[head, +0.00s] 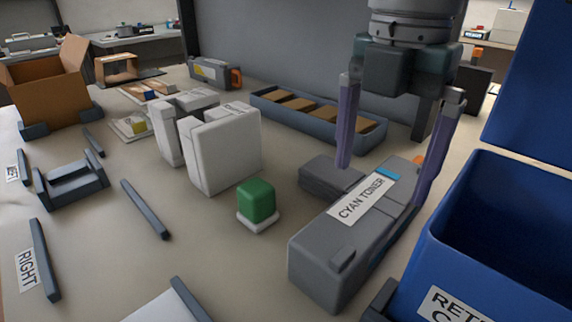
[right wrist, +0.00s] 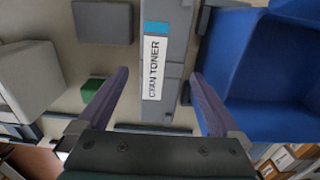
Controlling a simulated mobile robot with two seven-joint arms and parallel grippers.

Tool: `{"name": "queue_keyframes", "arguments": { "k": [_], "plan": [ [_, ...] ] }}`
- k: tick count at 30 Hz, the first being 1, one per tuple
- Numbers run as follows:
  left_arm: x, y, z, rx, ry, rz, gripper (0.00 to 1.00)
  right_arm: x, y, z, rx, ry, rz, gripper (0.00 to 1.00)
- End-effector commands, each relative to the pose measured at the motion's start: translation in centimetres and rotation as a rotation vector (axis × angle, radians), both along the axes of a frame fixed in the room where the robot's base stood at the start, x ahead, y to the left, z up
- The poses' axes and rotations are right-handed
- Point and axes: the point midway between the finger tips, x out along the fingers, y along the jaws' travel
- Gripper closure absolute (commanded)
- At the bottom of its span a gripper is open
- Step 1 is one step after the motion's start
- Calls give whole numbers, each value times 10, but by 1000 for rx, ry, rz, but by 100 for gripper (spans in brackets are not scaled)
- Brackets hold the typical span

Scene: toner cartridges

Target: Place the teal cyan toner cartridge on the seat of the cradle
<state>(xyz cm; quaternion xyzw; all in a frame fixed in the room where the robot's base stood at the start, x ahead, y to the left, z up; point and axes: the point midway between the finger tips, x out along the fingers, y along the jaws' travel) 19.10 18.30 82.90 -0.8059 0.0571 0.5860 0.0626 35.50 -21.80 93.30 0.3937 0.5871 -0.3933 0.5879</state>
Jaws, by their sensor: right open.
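The cyan toner cartridge (head: 318,253) is a long grey block with a white "CYAN TONER" label and a small teal-blue patch. It lies on the table at the right of the head view and also shows in the right wrist view (right wrist: 172,82). My right gripper (head: 382,186) is open above the cartridge, pointing down. Its two purple-grey fingers appear on either side of the cartridge; contact cannot be told. A low blue-grey stand that looks like the cradle (head: 72,187) is at the left, empty. My left gripper is not in view.
A blue bin (head: 470,225) stands close to the cartridge's right. A dark grey block (head: 330,178) is at its left. A green cube (head: 257,200) on a white base, white boxes (head: 223,150) and a divided tray (head: 300,122) stand further left and back. A bar (head: 145,209) lies near the stand.

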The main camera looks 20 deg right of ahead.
Motion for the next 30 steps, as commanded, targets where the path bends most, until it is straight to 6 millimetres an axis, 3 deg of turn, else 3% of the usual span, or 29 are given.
{"name": "queue_keyframes", "arguments": {
  "k": [6, 16, 30],
  "plan": [
    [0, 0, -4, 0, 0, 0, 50, -4, 1, -35, 1, 4, 0, 0],
    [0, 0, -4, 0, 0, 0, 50, -3, 1, -41, 0, 1, 2, 1],
    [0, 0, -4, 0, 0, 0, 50, -3, 1, -41, 0, 1, 2, 54]
  ]
}}
